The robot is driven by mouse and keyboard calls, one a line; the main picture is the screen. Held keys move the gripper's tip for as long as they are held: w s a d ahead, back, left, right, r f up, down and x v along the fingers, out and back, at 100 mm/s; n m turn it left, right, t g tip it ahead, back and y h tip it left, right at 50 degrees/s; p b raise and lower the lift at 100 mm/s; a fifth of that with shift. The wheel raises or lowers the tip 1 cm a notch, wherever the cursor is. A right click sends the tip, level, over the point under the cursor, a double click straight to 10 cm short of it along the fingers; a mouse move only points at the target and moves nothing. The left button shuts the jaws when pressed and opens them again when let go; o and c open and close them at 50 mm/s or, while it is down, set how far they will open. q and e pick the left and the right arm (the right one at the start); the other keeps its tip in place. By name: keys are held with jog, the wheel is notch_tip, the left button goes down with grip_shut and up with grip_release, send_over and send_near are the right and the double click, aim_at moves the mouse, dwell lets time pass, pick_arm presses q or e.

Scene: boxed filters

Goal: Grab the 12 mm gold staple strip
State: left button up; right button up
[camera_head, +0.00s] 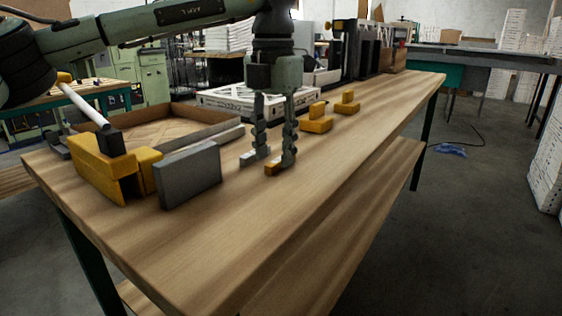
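My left gripper (273,157) points straight down over the middle of the table, its two fingers apart. A small gold piece (271,169), which looks like a staple strip, lies at the tip of the right-hand finger, partly hidden by it. A small grey piece (247,159) lies by the tip of the left-hand finger. I cannot read a size on either, nor tell whether the fingers touch them. Nothing is clearly held between the fingers. My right gripper is not in view.
Two yellow stepped blocks (316,124) (347,105) stand behind and right of the gripper. A grey block (189,176), a yellow holder (100,170) and a cardboard tray (222,115) are on the left. The wooden table's (330,165) front and right are clear.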

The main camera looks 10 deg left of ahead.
pick_arm(q)
jog(key=shift+f, duration=0.75)
grip_shut()
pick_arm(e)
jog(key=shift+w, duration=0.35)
pick_arm(q)
jog(key=shift+r, duration=0.1)
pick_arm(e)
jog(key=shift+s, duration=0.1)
